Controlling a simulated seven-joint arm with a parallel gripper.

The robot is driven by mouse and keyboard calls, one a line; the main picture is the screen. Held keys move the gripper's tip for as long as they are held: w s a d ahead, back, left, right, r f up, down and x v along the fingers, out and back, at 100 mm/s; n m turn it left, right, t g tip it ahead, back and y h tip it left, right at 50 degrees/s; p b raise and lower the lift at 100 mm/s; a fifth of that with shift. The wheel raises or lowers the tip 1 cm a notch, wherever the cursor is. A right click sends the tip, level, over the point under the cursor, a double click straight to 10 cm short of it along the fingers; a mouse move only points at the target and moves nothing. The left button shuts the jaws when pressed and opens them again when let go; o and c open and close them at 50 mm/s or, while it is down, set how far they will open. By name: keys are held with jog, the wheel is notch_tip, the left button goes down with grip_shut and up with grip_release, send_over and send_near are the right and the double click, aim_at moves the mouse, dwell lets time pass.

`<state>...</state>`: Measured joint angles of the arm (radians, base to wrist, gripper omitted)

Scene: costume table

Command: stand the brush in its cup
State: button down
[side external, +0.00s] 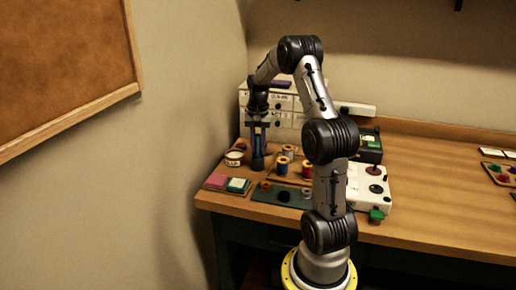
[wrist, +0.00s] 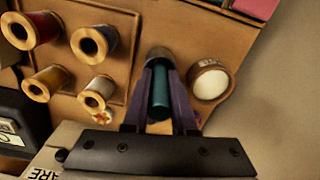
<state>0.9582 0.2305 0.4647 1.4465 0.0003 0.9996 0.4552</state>
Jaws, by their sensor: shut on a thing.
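My gripper (side external: 258,147) points down at the left end of the table, shut on the brush. In the wrist view the fingers (wrist: 161,72) close on both sides of the brush's teal-blue handle (wrist: 160,94). A dark grey round shape, seemingly the cup (side external: 257,163), is at the fingertips and also shows in the wrist view (wrist: 159,54). The brush looks roughly upright over or in it. I cannot tell whether its lower end is inside the cup, as the fingers and handle hide it.
A white-lidded round tin (side external: 234,158) stands close beside the fingers, also in the wrist view (wrist: 209,83). Several thread spools (wrist: 91,43) stand on the other side. Pink and teal pads (side external: 217,181) lie at the front left. White drawers (side external: 283,102) stand behind.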

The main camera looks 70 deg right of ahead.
jog(key=shift+f, duration=0.3)
jog(key=c, duration=0.7)
grip_release()
jog(key=shift+r, duration=0.15)
